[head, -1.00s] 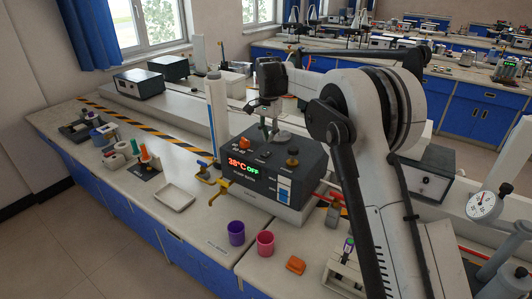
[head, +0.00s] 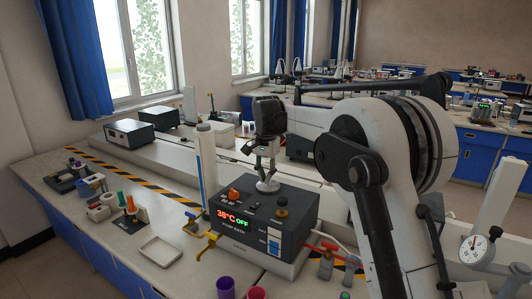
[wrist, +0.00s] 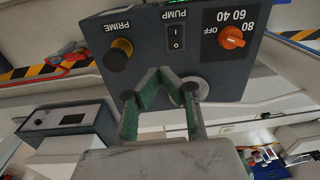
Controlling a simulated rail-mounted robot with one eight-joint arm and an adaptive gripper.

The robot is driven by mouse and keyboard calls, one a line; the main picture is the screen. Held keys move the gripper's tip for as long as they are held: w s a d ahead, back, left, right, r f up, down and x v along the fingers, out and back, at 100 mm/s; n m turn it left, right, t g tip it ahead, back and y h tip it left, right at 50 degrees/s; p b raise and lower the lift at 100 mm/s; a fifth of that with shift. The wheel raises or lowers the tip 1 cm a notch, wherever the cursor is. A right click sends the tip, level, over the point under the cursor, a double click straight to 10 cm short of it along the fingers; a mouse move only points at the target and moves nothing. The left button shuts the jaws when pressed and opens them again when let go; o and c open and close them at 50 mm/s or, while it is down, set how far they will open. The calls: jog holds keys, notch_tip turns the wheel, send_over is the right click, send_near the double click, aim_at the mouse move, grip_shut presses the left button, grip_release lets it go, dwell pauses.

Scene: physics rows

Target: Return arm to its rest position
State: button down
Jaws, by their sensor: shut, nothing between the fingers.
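My gripper (head: 267,176) is in the head view above the top of the dark box-shaped pump device (head: 300,206). Its display reads 38°C OFF. In the wrist view my gripper (wrist: 160,76) has its green-padded fingers brought together at the tips, with nothing between them. Beyond the fingers is the device's panel (wrist: 178,62), with an orange knob (wrist: 231,37), a PUMP switch (wrist: 176,37) and a yellow-topped PRIME knob (wrist: 120,50). A round metal disc partly shows behind the fingers. I cannot tell whether the fingertips touch the device.
A tall white cylinder (head: 206,170) stands left of the device, near yellow taps (head: 197,243). A white tray (head: 161,252) lies on the bench.

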jog(key=s+d+r+n+t+b, duration=0.1)
jog(key=s+d+r+t+b, duration=0.15)
jog(key=s+d, duration=0.65)
jog(key=s+d+r+n+t+b, duration=0.15)
jog(key=s+d+r, duration=0.3)
jog(key=s, duration=0.75)
jog(key=s+d+f+n+t+b, duration=0.1)
jog(key=s+f, duration=0.3)
jog(key=s, duration=0.4)
jog(key=s+d+f+n+b, duration=0.1)
jog(key=s+d+f, duration=0.3)
jog(key=s, duration=0.4)
jog(key=s+d+f+n+t+b, duration=0.1)
jog(key=s+d+f, duration=0.2)
jog(key=s+f, duration=0.3)
jog(key=shift+s+t+b, duration=0.3)
jog(key=shift+s+b, duration=0.1)
jog(key=shift+s, duration=0.55)
